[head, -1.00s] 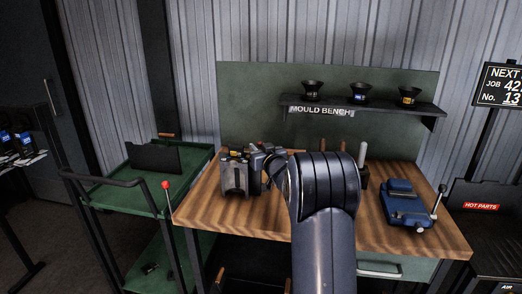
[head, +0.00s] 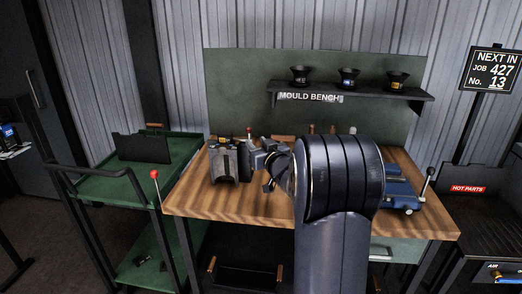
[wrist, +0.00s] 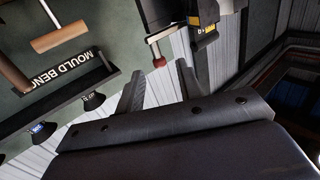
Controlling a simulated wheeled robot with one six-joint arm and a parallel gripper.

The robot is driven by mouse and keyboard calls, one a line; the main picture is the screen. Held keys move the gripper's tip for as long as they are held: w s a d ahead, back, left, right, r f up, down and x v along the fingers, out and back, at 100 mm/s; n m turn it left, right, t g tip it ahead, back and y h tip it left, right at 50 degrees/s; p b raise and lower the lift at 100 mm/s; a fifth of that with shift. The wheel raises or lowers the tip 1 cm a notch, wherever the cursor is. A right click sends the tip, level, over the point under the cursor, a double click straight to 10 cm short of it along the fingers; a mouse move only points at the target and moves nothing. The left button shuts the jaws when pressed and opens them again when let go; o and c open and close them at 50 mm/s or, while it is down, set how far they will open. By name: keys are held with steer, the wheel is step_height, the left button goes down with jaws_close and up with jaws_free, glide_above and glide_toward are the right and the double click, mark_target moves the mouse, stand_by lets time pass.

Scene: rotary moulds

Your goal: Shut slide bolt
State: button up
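A grey and black mould (head: 229,163) stands upright on the left part of the wooden bench. A small red knob (head: 249,131) shows just above its far right edge. My gripper (head: 266,158) is at the mould's right side, partly hidden by my arm. In the wrist view my gripper (wrist: 160,82) has its two fingers spread apart with nothing between them. A red-ended pin (wrist: 157,52) lies just beyond the gap, beside a dark block with a yellow label (wrist: 205,22). I cannot tell if this pin is the slide bolt.
A blue vice-like fixture (head: 401,190) with a lever stands at the bench's right. A shelf (head: 350,96) with several black funnels hangs behind. A green trolley (head: 120,186) is left of the bench (head: 210,205). Some bench top in front of the mould is clear.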

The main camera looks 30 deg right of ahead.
mark_target(249, 135)
steer(key=shift+s, duration=1.25)
steer(key=w+p, duration=0.2)
steer(key=w, duration=0.9)
steer(key=shift+s+d, duration=0.3)
steer(key=shift+d, duration=0.2)
steer(key=shift+s+d, duration=0.3)
steer(key=shift+f, duration=0.1)
